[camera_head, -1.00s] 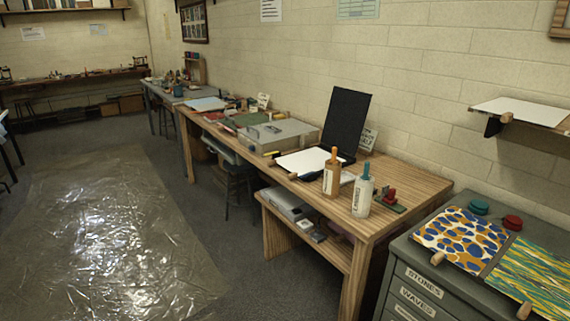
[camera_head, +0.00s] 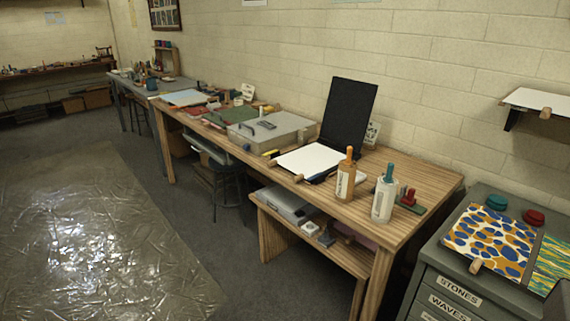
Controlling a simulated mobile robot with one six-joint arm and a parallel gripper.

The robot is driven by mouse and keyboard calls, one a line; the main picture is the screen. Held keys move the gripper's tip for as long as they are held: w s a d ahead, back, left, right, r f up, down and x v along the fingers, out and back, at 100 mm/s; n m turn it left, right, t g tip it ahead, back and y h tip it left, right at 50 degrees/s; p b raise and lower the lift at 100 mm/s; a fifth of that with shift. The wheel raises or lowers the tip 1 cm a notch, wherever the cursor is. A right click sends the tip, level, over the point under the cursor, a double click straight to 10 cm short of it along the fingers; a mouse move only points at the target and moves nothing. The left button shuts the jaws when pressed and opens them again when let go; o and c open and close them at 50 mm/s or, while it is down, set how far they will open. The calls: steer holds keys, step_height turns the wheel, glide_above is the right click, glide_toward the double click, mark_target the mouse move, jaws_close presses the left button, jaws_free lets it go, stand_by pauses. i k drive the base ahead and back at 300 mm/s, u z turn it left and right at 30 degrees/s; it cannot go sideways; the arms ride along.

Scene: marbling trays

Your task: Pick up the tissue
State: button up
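I cannot pick out a tissue for certain in the head view. A flat white sheet (camera_head: 309,159) lies on the wooden workbench (camera_head: 425,180), in front of an upright black panel (camera_head: 348,117); I cannot tell its material. Small whitish items (camera_head: 310,229) rest on the bench's lower shelf, too small to identify. My gripper is not in view.
Two bottles, one brown (camera_head: 345,181) and one white (camera_head: 383,200), stand near the bench's front edge. A grey drawer cabinet (camera_head: 431,281) with marbled sheets (camera_head: 488,240) stands at right. A stool (camera_head: 226,185) is beneath the bench. Shiny plastic sheeting (camera_head: 95,230) covers the floor at left.

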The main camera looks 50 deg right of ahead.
mark_target(308, 162)
steer(key=u, duration=0.1)
steer(key=i, duration=1.25)
